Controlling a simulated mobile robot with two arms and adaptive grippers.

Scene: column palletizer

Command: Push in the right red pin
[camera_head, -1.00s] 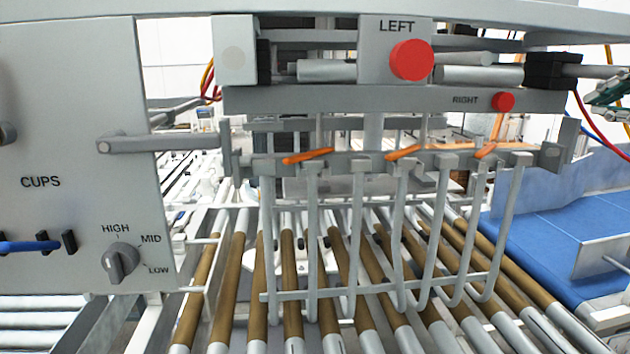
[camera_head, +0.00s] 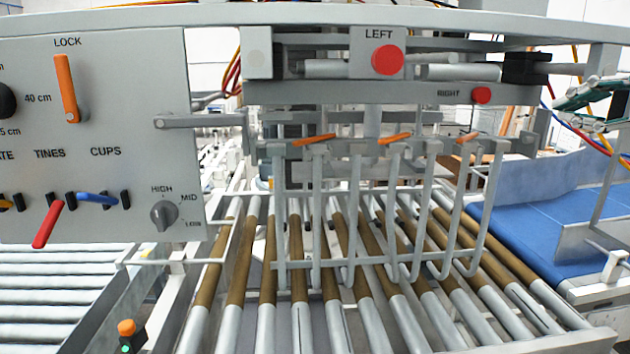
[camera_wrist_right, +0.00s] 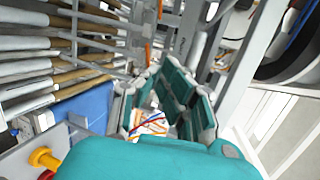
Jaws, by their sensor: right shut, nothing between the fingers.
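The right red pin (camera_head: 481,95) is a small red round head beside the word RIGHT on the grey crossbar. A larger red pin (camera_head: 388,60) shows on the plate marked LEFT. My right gripper (camera_head: 572,108) is at the right edge of the head view, grey and green, to the right of the right pin and apart from it in the picture. Its fingers are shut and empty. Its teal pads (camera_wrist_right: 172,98) fill the middle of the right wrist view, where I cannot make out the right pin. My left gripper is not in view.
A control panel (camera_head: 120,185) with levers and a knob stands at left. Grey tines (camera_head: 351,220) hang below the crossbar over brown-and-grey rollers (camera_head: 238,262). Red, blue and yellow cables hang near my right gripper. A blue conveyor (camera_head: 540,232) lies at lower right.

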